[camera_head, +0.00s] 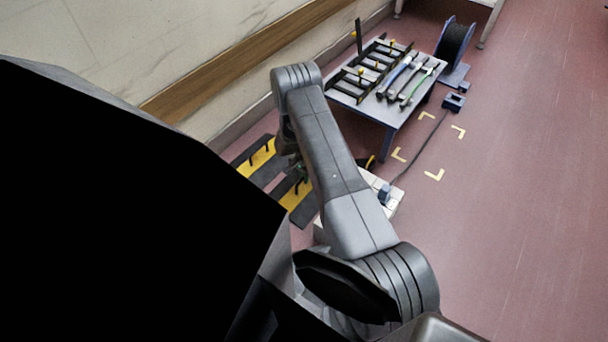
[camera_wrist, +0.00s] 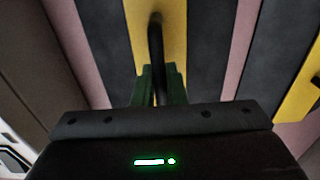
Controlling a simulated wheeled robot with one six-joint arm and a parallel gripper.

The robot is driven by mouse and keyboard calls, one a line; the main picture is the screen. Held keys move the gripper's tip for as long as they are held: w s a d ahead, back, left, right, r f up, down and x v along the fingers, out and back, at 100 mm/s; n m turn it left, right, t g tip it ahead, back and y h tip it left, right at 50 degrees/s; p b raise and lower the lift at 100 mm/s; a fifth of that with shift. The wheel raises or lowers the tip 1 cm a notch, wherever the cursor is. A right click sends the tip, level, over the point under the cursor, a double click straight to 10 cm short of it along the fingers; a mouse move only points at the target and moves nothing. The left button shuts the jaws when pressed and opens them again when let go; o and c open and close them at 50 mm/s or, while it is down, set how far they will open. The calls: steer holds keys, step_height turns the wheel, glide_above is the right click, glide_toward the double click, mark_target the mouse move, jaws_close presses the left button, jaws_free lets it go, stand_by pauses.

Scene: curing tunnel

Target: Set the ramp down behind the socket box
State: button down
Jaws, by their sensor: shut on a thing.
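The ramp (camera_head: 300,194) is a dark slab with a yellow band and a black handle, left of my arm in the head view. In the wrist view my gripper (camera_wrist: 158,88), with green fingers, is shut on the handle of the ramp (camera_wrist: 172,45). I cannot tell whether the ramp is off the floor. In the head view my arm hides part of the ramp and most of the gripper. A small blue box with an opening, seemingly the socket box (camera_head: 454,102), stands on the floor right of the table.
A second similar ramp (camera_head: 257,158) lies nearer the wall. A grey table (camera_head: 398,112) holds a black rack and tools. A dark cable (camera_head: 420,152) runs past yellow floor marks (camera_head: 434,175) to a pale block (camera_head: 398,196). A cable reel (camera_head: 455,42) stands behind. Floor at right is clear.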

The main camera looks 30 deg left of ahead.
steer(key=shift+r, duration=0.1)
steer(key=c, duration=1.5)
jaws_free()
step_height(320, 180, up, 12)
steer(key=p, duration=0.5)
